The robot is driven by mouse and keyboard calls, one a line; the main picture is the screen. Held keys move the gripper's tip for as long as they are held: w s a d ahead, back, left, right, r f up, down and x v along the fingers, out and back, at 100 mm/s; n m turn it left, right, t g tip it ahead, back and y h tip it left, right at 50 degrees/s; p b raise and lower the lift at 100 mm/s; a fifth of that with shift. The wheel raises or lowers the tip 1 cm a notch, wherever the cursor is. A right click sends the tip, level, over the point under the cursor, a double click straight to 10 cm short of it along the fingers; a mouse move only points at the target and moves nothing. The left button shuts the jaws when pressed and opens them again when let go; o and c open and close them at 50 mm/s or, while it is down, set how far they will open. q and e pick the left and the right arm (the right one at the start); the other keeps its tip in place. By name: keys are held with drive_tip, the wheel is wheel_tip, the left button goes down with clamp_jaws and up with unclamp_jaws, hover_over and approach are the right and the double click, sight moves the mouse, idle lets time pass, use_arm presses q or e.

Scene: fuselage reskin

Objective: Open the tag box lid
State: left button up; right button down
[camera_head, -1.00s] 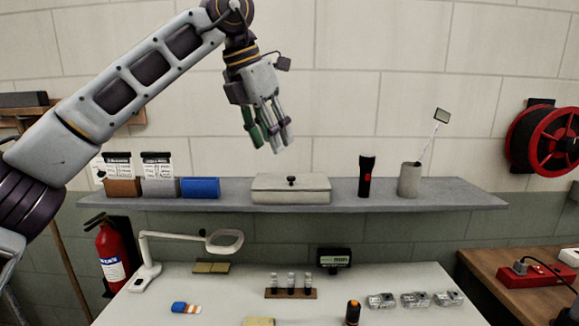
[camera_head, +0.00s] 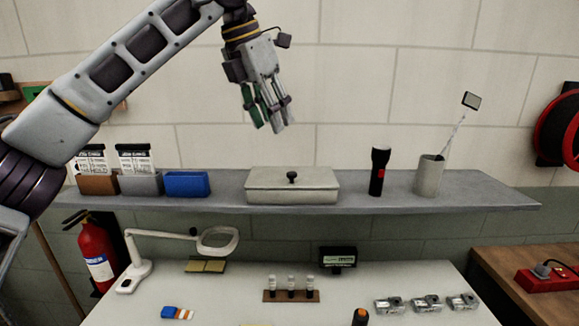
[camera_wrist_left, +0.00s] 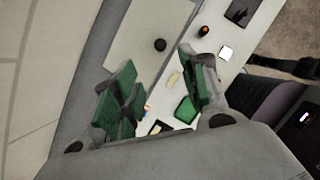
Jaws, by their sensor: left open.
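The tag box (camera_head: 291,194) is a pale grey rectangular box on the wall shelf, with its lid (camera_head: 275,178) closed and a dark round knob (camera_head: 292,177) on top. My left gripper (camera_head: 270,122) is open and empty, above the box and a little left of the knob, apart from it. In the left wrist view the lid (camera_wrist_left: 140,45) and its knob (camera_wrist_left: 160,44) show beyond the open green-padded fingers (camera_wrist_left: 160,95). My right gripper is in neither view.
On the shelf (camera_head: 345,205), a blue bin (camera_head: 187,184) stands left of the box. A flashlight (camera_head: 379,171) and a grey cup (camera_head: 429,176) holding a mirror stand right of it. A magnifier lamp (camera_head: 217,240) and vials (camera_head: 291,290) are on the table below.

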sight(292, 172)
use_arm(q)
drive_tip(key=shift+x, duration=6.9)
drive_tip(key=shift+c, duration=0.2)
clamp_jaws()
